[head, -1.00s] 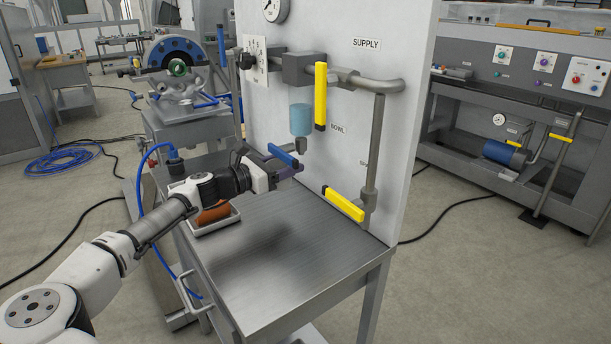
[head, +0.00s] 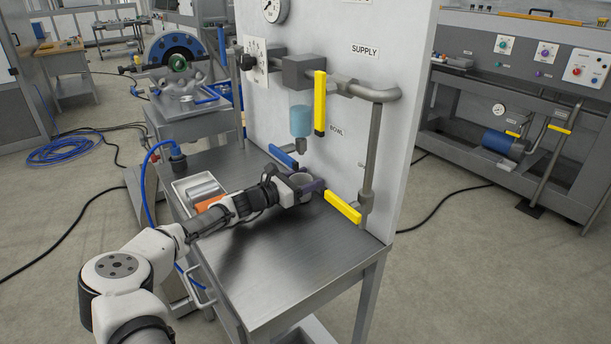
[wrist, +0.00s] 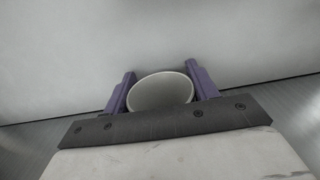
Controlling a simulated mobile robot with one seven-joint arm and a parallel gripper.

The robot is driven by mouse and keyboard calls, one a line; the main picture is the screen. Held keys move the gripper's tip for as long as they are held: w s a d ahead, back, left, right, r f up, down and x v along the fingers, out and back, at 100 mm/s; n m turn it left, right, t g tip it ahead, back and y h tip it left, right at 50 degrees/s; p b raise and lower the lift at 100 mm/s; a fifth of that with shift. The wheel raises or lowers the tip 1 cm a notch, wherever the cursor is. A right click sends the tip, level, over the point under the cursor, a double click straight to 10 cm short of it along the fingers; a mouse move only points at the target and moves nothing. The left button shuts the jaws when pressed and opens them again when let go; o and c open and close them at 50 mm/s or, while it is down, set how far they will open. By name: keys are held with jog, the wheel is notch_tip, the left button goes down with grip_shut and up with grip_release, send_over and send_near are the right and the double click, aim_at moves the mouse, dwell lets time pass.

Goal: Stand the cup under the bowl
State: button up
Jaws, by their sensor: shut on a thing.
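The cup (wrist: 160,91) is pale, round and open at the top. In the wrist view it sits between the two purple fingers of my gripper (wrist: 160,88), which is shut on it. In the head view the cup (head: 300,179) is upright in my gripper (head: 305,186), low over the metal bench near the white panel. The blue transparent bowl (head: 301,121) hangs on the panel above the cup, with a grey drain piece under it. I cannot tell whether the cup's base touches the bench, as my gripper hides it.
A blue lever (head: 283,156) sticks out just above my gripper. A yellow lever (head: 343,207) is close on the right, and another yellow lever (head: 320,103) hangs beside the bowl. A tray (head: 177,190) holds several items at the left. The bench front (head: 285,260) is clear.

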jog(key=shift+f+b, duration=0.3)
jog(key=shift+b, duration=0.05)
jog(key=o, duration=1)
jog(key=shift+r, duration=0.1)
jog(key=shift+c, duration=0.2)
jog(key=shift+r+p, duration=0.3)
jog(key=shift+p, duration=0.15)
jog(key=b+v, duration=0.1)
jog(key=v, duration=0.2)
jog(key=b+v, duration=0.1)
jog(key=v, duration=0.2)
jog(key=shift+s+a+f+b, duration=0.2)
jog(key=shift+a+f+b, duration=0.05)
jog(key=shift+b, duration=0.15)
jog(key=shift+s+a+r, duration=0.15)
jog(key=shift+s+a, duration=0.15)
jog(key=shift+a, duration=0.05)
